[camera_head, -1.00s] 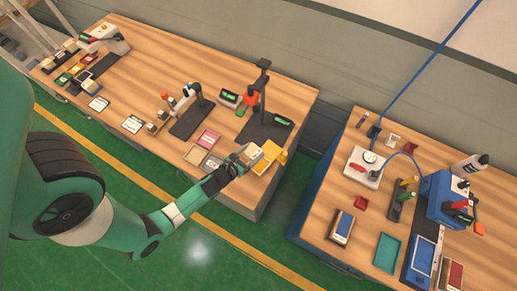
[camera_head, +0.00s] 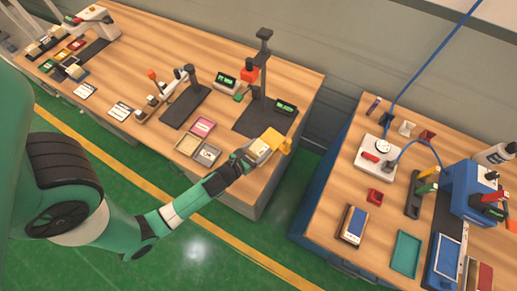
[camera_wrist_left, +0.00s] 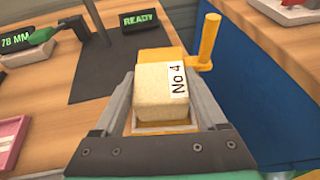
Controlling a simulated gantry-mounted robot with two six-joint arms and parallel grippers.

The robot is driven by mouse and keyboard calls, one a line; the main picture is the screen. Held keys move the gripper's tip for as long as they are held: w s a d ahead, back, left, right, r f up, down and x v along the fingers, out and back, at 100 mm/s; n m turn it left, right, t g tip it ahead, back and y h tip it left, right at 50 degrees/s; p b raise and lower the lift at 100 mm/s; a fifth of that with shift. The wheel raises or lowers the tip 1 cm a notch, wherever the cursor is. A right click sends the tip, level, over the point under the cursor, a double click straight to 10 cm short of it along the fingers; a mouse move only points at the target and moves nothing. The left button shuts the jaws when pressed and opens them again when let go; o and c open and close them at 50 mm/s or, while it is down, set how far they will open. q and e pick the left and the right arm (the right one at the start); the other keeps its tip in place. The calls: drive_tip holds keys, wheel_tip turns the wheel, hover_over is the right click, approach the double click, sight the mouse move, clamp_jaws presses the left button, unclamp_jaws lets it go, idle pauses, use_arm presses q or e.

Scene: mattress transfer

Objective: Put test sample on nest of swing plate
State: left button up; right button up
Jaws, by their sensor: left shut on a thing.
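The test sample (camera_wrist_left: 155,93) is a cream block with a "No 4" label, between the fingers of my left gripper (camera_wrist_left: 160,108) in the left wrist view. My left gripper is shut on it; the gripper also shows in the head view (camera_head: 246,158). The yellow swing plate (camera_head: 273,139) with its upright handle (camera_wrist_left: 209,38) is at the table's right front corner. The sample is over the plate's nest, and a yellow rim (camera_wrist_left: 165,128) shows just below it. The sample hides most of the nest. I cannot tell whether it touches the nest. My right gripper is not in view.
A black test stand (camera_head: 262,85) with a "READY" display (camera_wrist_left: 139,21) stands behind the swing plate. Small trays (camera_head: 187,144) lie to the left. A gap separates this table from the right bench (camera_head: 335,200), which holds tools and a blue machine.

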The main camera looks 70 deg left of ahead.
use_arm(q)
drive_tip(key=shift+f, duration=0.1)
drive_tip(key=o, duration=1.3)
drive_tip(key=shift+r, duration=0.3)
drive_tip(key=v, duration=1.2)
drive_tip(key=shift+f+b, duration=0.1)
drive_tip(key=shift+b, duration=0.25)
drive_tip(key=shift+w, duration=0.1)
